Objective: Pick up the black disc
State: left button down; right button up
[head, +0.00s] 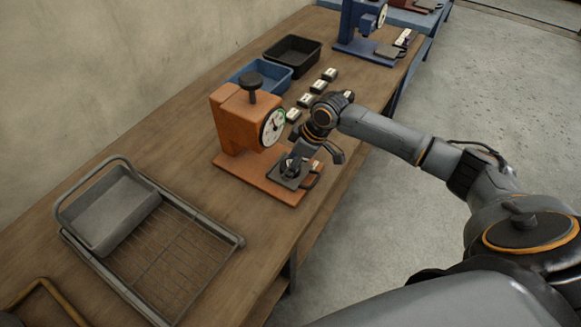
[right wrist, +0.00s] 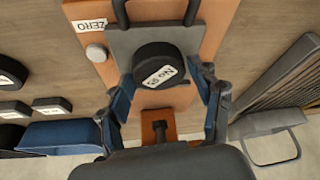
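The black disc (right wrist: 158,62) with a white number label sits on the grey plate (right wrist: 125,42) of the orange dial scale (right wrist: 75,12). In the head view the scale (head: 232,120) stands on the wooden table, and its plate (head: 283,183) is partly covered by my right gripper (head: 298,167). In the right wrist view my right gripper (right wrist: 166,88) is open and empty, its two fingers spread wider than the disc, one toward each side. I cannot tell whether either finger touches the disc. My left gripper is not in view.
Several other labelled black discs (head: 318,87) stand in a row behind the scale. A blue tray (head: 262,73) and a black tray (head: 292,50) lie behind. A wire rack (head: 185,260) with a grey bin (head: 105,210) stands left. A blue scale (head: 355,25) stands farther back.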

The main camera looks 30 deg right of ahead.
jog(key=c, duration=0.6)
jog(key=shift+r, duration=0.15)
